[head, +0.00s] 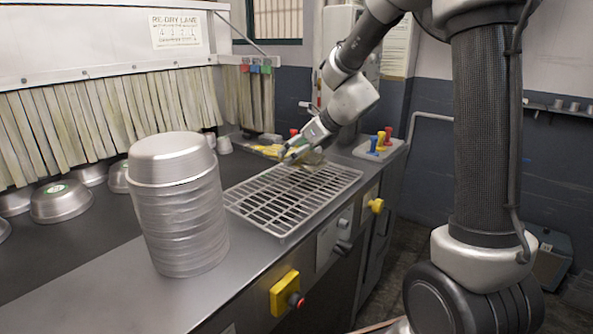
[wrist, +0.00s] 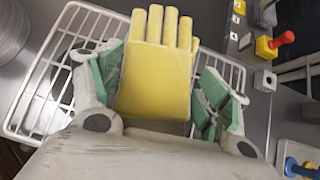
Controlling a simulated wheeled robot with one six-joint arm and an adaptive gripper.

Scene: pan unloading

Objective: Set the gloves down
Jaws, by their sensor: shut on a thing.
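The yellow gloves (wrist: 155,75) lie between my gripper's green-padded fingers in the wrist view, fingers pointing to the top of the picture. A second glove's edge shows behind on the right. My gripper (wrist: 162,72) is shut on the gloves. In the head view my gripper (head: 292,156) is low over the far end of the white wire rack (head: 232,207), which also shows in the wrist view (wrist: 88,8). Yellow shows beside the gripper in the head view, partly hidden by it. I cannot tell whether the gloves touch the rack.
A tall stack of metal pans (head: 182,215) stands on the counter (head: 120,300) left of the rack. More pans (head: 62,205) sit by the strip curtain (head: 120,115). A block with coloured knobs (head: 378,150) is right of the gripper. Yellow-backed controls (head: 285,293) line the counter's front.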

